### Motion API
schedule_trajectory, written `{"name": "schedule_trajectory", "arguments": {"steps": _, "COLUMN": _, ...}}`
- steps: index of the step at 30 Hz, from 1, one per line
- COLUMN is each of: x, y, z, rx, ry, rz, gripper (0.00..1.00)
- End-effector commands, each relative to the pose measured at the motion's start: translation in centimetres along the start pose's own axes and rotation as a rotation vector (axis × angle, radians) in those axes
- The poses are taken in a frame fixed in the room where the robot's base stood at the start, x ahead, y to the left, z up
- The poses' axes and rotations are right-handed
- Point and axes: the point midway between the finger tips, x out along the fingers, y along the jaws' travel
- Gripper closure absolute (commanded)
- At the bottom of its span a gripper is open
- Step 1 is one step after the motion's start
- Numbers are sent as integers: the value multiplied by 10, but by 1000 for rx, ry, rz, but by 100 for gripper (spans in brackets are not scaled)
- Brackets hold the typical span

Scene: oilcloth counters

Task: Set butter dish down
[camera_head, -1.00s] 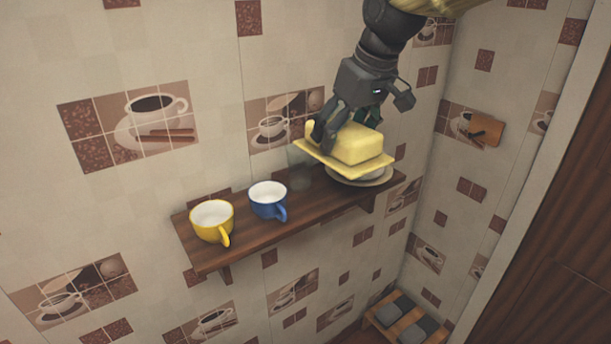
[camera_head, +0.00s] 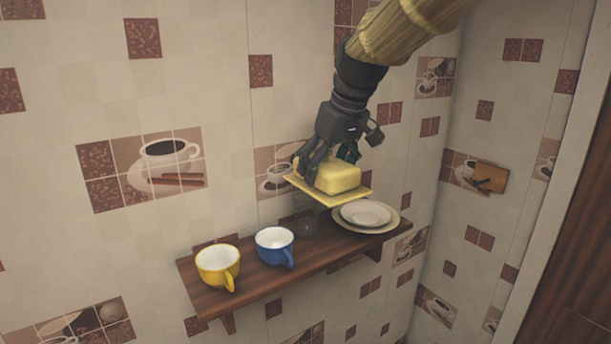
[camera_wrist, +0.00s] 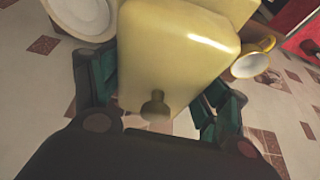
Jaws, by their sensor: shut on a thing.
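The butter dish (camera_head: 339,178) is a yellow block-shaped cover on a flat yellow plate. In the head view it is held above the wooden wall shelf (camera_head: 245,290), apart from it. My gripper (camera_head: 328,176) comes from above and is shut on the dish cover. In the wrist view the dish (camera_wrist: 180,60) fills the middle, with the dark green fingers of my gripper (camera_wrist: 155,95) on both sides of it.
On the shelf stand a yellow cup (camera_head: 217,268), a blue cup (camera_head: 274,246), a clear glass (camera_head: 308,224) and stacked plates (camera_head: 386,222) at the right end. The dish hangs above the glass and plates.

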Motion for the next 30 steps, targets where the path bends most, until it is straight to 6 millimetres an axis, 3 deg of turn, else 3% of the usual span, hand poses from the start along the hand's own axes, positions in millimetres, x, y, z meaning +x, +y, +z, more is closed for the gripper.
{"name": "schedule_trajectory", "arguments": {"steps": 6, "x": 15, "y": 0, "z": -38, "rx": -2, "ry": 0, "rz": 0, "gripper": 67}}
{"name": "schedule_trajectory", "arguments": {"steps": 13, "x": 30, "y": 1, "z": -65, "rx": -2, "ry": 0, "rz": 0, "gripper": 67}}
{"name": "schedule_trajectory", "arguments": {"steps": 19, "x": 37, "y": 2, "z": -70, "rx": -1, "ry": 1, "rz": -1, "gripper": 67}}
{"name": "schedule_trajectory", "arguments": {"steps": 30, "x": 66, "y": 2, "z": -58, "rx": -1, "ry": 1, "rz": -1, "gripper": 67}}
